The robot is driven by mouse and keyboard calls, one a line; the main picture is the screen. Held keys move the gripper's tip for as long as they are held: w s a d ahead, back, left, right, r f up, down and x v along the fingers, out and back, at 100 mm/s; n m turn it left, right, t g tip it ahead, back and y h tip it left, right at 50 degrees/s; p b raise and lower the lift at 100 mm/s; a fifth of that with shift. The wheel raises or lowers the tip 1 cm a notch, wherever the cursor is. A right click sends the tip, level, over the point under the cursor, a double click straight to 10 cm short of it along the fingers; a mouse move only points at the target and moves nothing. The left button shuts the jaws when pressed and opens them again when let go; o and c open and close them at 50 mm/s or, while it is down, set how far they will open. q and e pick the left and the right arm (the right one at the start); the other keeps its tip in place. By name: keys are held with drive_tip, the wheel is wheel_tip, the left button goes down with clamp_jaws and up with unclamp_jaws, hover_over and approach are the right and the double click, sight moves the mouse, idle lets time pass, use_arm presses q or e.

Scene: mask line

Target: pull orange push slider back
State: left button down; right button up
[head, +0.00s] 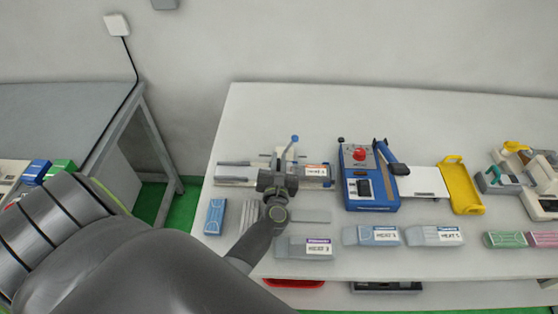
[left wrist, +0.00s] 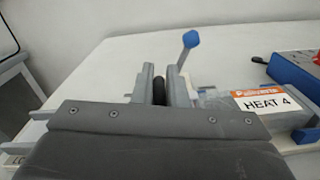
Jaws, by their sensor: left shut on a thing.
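My left gripper (head: 277,180) reaches over the grey rail fixture (head: 236,172) at the left of the white table. In the left wrist view my left gripper (left wrist: 161,88) has its two fingers on either side of a dark upright post (left wrist: 158,92), shut on it. No orange slider body shows clearly; the gripper and wrist hide the middle of the fixture. A lever with a blue knob (head: 295,138) stands just behind the gripper; the blue knob (left wrist: 191,39) also shows in the left wrist view. My right gripper is not in view.
A pack with an orange-topped HEAT 4 label (left wrist: 264,102) lies right of the gripper. A blue machine with a red button (head: 359,154) stands further right, then a yellow tray (head: 467,205).

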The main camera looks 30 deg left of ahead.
use_arm(q)
drive_tip(key=s+a, duration=0.2)
drive_tip(key=a, duration=0.2)
drive_tip(key=s+a, duration=0.3)
drive_tip(key=a, duration=0.1)
drive_tip(key=s+a+b, duration=0.1)
drive_tip(key=s+a, duration=0.2)
drive_tip(key=a, duration=0.2)
drive_tip(key=shift+s+a, duration=0.2)
drive_tip(key=shift+a, duration=0.1)
drive_tip(key=c, duration=1.7)
unclamp_jaws()
drive_tip(key=shift+a, duration=0.1)
drive_tip(key=shift+o, duration=1.1)
drive_tip(key=shift+s+a, duration=0.15)
drive_tip(key=shift+r, duration=0.25)
wheel_tip(320, 180, up, 10)
drive_tip(key=p, duration=0.3)
drive_tip(key=shift+f, duration=0.25)
